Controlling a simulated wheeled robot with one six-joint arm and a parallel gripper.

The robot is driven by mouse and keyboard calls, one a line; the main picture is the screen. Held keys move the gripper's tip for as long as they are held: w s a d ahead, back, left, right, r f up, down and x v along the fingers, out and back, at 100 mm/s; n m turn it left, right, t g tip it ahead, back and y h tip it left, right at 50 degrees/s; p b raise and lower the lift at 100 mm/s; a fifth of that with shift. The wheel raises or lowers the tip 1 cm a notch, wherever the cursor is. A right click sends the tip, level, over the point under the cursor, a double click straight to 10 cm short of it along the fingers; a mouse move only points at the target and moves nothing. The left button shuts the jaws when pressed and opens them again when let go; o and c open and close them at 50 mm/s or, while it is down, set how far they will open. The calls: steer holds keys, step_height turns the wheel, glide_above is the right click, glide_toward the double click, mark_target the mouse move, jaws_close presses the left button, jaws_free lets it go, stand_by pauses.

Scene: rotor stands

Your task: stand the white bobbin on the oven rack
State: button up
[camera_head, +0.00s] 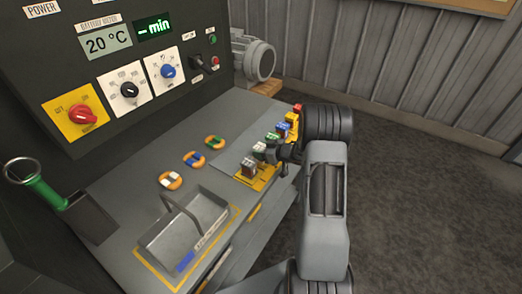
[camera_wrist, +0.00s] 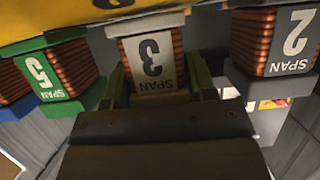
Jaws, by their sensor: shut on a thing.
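The white bobbin (camera_wrist: 152,58) has white end flanges, copper-coloured winding and a white label reading SPAN 3, upside down in the wrist view. My gripper (camera_wrist: 160,84) is shut on it, one finger at each side. In the head view my gripper (camera_head: 281,153) is at the row of bobbins on the right of the bench, and the white bobbin (camera_head: 259,149) shows just left of it, partly hidden. The bobbin is close to a yellow surface (camera_wrist: 60,18); I cannot tell if they touch. I cannot identify the oven rack with certainty.
Close beside the held bobbin are a green one marked 5 (camera_wrist: 45,75) and a grey one marked 2 (camera_wrist: 283,42). A grey handled tray (camera_head: 185,230) stands at the bench front. Several orange rings (camera_head: 193,158) lie behind it. A control panel (camera_head: 120,70) rises at the back.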

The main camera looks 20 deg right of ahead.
steer(key=shift+f, duration=0.25)
steer(key=o, duration=1.1)
steer(key=shift+c, duration=0.2)
steer(key=shift+d+b, duration=0.1)
steer(key=shift+b, duration=0.3)
